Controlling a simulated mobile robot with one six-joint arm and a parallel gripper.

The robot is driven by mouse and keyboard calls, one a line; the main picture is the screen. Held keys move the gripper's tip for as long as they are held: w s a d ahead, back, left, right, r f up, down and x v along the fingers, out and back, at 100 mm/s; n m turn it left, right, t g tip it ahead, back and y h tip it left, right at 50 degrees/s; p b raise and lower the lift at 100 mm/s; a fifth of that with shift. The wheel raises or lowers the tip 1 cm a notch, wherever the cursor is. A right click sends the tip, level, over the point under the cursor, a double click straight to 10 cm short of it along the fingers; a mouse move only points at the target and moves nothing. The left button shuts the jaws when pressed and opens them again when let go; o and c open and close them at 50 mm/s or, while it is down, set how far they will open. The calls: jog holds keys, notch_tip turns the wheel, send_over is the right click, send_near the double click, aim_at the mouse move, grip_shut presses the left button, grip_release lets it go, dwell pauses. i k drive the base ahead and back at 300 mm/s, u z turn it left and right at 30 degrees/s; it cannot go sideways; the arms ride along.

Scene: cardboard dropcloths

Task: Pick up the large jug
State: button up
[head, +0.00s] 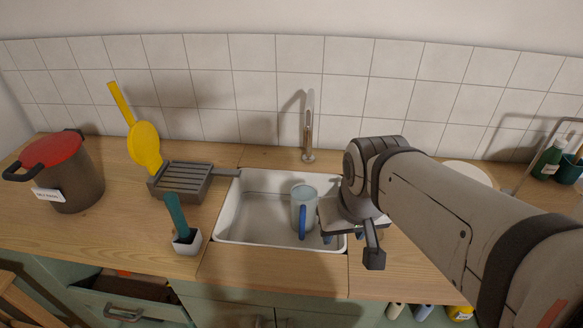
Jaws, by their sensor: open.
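The large jug (303,204) is pale and translucent, with a blue handle facing the front. It stands upright in the white sink (243,227), right of the sink's middle. My arm covers the sink's right end.
A tap (309,140) rises behind the sink. An open drawer (125,306) juts out at lower left.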

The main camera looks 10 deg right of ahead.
aim_at(304, 196)
jog(key=z, duration=0.25)
jog(key=k, duration=1.8)
jog(key=u, duration=0.75)
jog(key=i, duration=1.5)
jog(key=u, duration=0.1)
